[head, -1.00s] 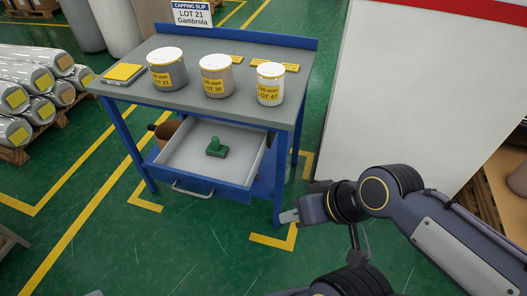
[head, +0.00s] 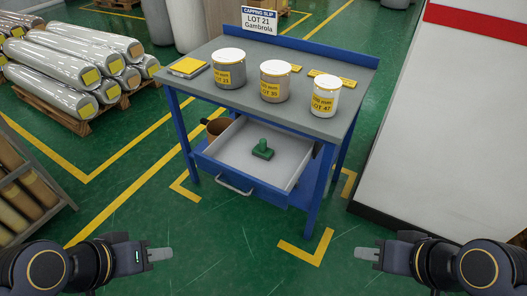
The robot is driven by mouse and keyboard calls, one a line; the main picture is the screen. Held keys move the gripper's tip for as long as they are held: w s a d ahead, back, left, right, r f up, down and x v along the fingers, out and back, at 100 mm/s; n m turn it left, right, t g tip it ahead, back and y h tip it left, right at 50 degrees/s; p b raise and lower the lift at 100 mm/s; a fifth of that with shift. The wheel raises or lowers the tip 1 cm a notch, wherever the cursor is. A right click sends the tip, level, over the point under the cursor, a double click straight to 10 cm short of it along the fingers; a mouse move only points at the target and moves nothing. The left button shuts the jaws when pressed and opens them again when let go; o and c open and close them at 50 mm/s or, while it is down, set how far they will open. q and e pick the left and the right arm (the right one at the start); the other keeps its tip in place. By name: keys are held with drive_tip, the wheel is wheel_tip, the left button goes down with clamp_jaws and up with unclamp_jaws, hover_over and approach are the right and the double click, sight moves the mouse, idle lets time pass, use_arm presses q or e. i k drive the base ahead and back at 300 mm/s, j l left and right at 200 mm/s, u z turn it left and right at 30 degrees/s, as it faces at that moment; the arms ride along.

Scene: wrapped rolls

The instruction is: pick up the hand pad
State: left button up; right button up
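A green pad with an upright knob handle (head: 263,149), the likely hand pad, rests in the open drawer (head: 290,160) of the blue-framed workbench (head: 300,122). Bare drawer floor surrounds it. A flat yellow-topped pad or stack (head: 188,67) lies on the bench top at its left end. My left gripper (head: 160,254) is low at the left, well short of the drawer. My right gripper (head: 366,254) is low at the right, also apart from the bench. Both point inward and are seen side-on, so their finger gap is hidden. Neither shows anything held.
Three lidded cans (head: 229,69) stand on the bench, with a lot sign (head: 259,20) behind. A brown container (head: 218,127) sits beside the drawer below the top. Wrapped rolls (head: 70,68) lie at left, a rack (head: 25,190) nearer. A large white block (head: 450,120) stands right. Floor before the bench is clear.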

sight(261, 150)
drive_tip(key=i+j, duration=1.15)
drive_tip(key=j, duration=0.15)
drive_tip(key=j+u, duration=0.05)
